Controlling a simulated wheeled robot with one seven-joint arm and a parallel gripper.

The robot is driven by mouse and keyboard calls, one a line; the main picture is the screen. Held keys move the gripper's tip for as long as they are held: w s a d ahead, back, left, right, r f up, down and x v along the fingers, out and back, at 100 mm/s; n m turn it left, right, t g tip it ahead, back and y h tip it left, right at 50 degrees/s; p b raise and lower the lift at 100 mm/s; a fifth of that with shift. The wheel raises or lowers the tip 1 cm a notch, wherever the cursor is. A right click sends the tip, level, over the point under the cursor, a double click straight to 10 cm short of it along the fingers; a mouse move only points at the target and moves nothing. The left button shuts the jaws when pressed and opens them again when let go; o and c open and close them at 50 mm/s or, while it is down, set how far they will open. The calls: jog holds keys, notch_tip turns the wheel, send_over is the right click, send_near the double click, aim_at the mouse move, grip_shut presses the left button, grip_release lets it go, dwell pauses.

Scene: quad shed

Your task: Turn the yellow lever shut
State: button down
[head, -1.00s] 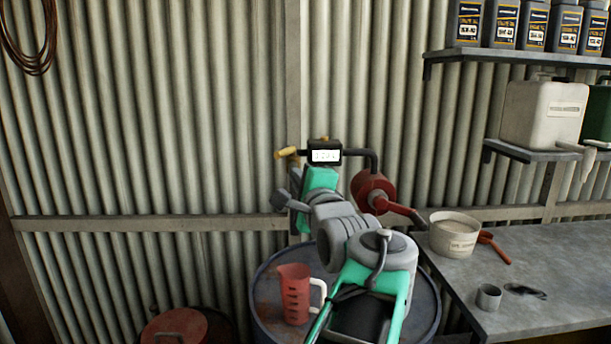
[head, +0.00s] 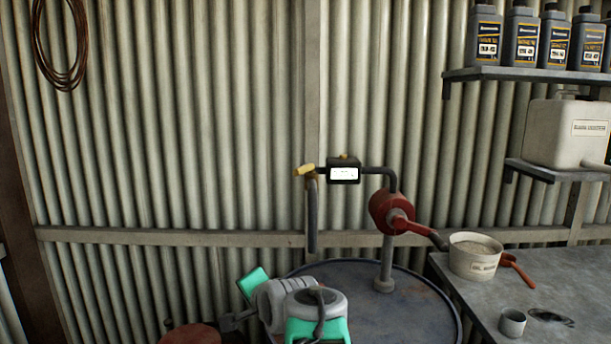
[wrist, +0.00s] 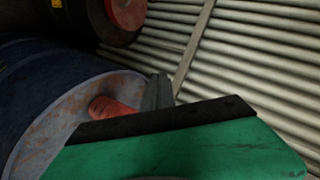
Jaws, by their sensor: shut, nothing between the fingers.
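The yellow lever (head: 305,170) is on the pipe fitting left of the small meter box (head: 344,172), above the drum. It points left and slightly down, and a dark hose (head: 312,215) hangs below it. My gripper (head: 230,322) is low in the head view, well below and left of the lever, with nothing touching the lever. In the wrist view my gripper's dark fingers (wrist: 158,92) are together and empty. The lever is not in the wrist view.
A red hand pump (head: 392,212) stands on the blue drum (head: 400,285). A workbench (head: 480,310) with a white tub (head: 474,256) is at right. Wall left of the lever is clear.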

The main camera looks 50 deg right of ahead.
jog(key=s+a+f+n+g+y, duration=0.2)
jog(key=s+a+f+n+g, duration=0.2)
jog(key=a+f+n, duration=0.4)
jog(key=s+a+f+n+g+y, duration=0.2)
jog(key=s+a+f+n+g, duration=0.2)
jog(key=a+f+n, duration=0.5)
jog(key=s+a, duration=0.2)
jog(key=a, duration=0.5)
jog(key=shift+s+f+n, duration=0.15)
jog(key=shift+s+n, duration=0.15)
jog(key=shift+n, duration=0.1)
jog(key=shift+a, duration=0.15)
